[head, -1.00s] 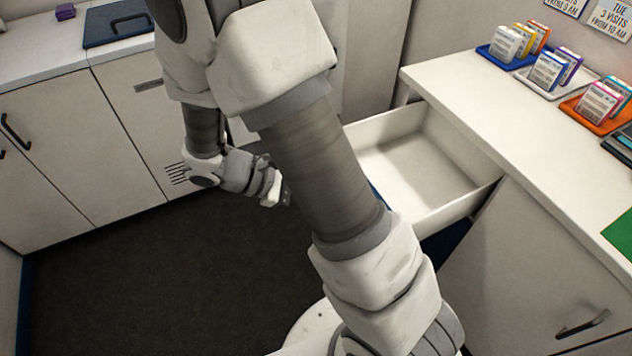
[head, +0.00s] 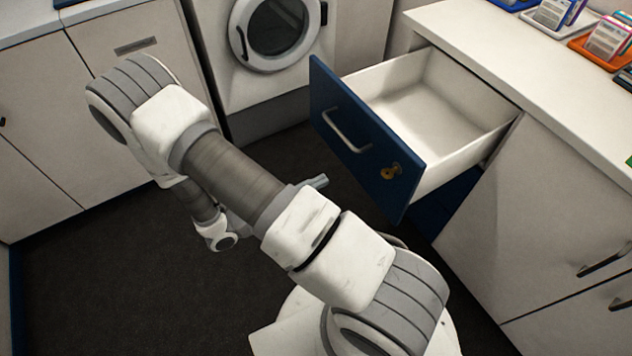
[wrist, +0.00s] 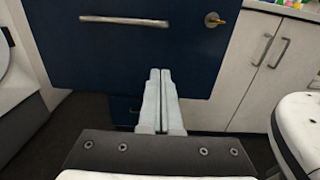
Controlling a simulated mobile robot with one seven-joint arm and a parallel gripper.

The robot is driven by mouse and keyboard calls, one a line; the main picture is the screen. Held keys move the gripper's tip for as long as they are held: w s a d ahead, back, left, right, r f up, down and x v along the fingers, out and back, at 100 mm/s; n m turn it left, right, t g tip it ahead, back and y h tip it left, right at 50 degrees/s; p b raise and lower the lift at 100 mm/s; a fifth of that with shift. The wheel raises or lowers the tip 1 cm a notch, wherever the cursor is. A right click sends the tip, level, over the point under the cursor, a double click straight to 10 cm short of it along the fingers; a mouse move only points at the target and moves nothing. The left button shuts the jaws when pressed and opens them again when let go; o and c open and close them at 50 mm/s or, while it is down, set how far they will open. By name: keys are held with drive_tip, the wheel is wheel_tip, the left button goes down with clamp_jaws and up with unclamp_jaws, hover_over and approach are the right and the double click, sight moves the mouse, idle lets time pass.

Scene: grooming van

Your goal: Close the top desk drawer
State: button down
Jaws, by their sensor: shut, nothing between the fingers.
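The top desk drawer (head: 366,150) is pulled far out of the desk and looks empty inside. Its dark blue front has a silver bar handle (head: 346,131) and a brass lock with a key (head: 391,172). In the wrist view the blue front (wrist: 150,55) fills the upper middle, with the handle (wrist: 124,20) above my fingers. My gripper (wrist: 157,82) is shut and empty, pointing at the lower part of the drawer front. I cannot tell whether it touches. In the head view only a fingertip (head: 318,181) shows past my arm, left of and below the drawer.
The desk top (head: 480,50) holds trays of small packets (head: 607,42) at the right. White cabinet doors (head: 560,215) with handles stand below it. A front-loading washer or dryer (head: 275,35) stands behind, and white cabinets (head: 50,140) at left. Dark floor (head: 90,290) is clear at left.

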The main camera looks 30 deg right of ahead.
sight(367, 158)
drive_tip(key=d, duration=0.3)
drive_tip(key=d+b, duration=0.1)
drive_tip(key=d, duration=0.3)
drive_tip(key=w+d, duration=0.1)
drive_tip(key=d, duration=0.3)
drive_tip(key=shift+b, duration=0.4)
